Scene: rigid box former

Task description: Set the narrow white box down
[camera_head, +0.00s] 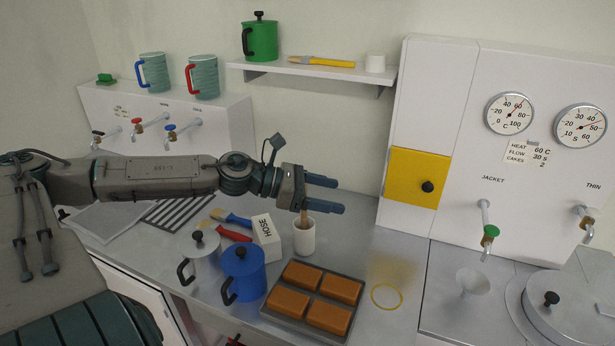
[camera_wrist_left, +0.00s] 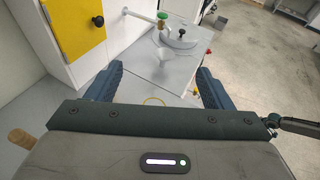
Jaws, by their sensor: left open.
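The narrow white box (camera_head: 267,240), marked HOSE, stands on the grey counter (camera_head: 368,338) between the blue pot and a white cup. Its lettering runs sideways. My left gripper (camera_head: 338,195) is open, with nothing between its fingers. It is above and to the right of the box, over the white cup, and not touching the box. In the left wrist view the open fingers (camera_wrist_left: 158,85) point toward the counter's right part, and the box is out of that view. My right gripper is not in view.
Close around the box are a blue pot (camera_head: 243,272), a grey pot (camera_head: 203,256), brushes and a white cup (camera_head: 304,240) holding a wooden handle. A tray (camera_head: 270,311) of orange blocks lies in front. A yellow ring (camera_head: 387,297) marks bare counter to the right.

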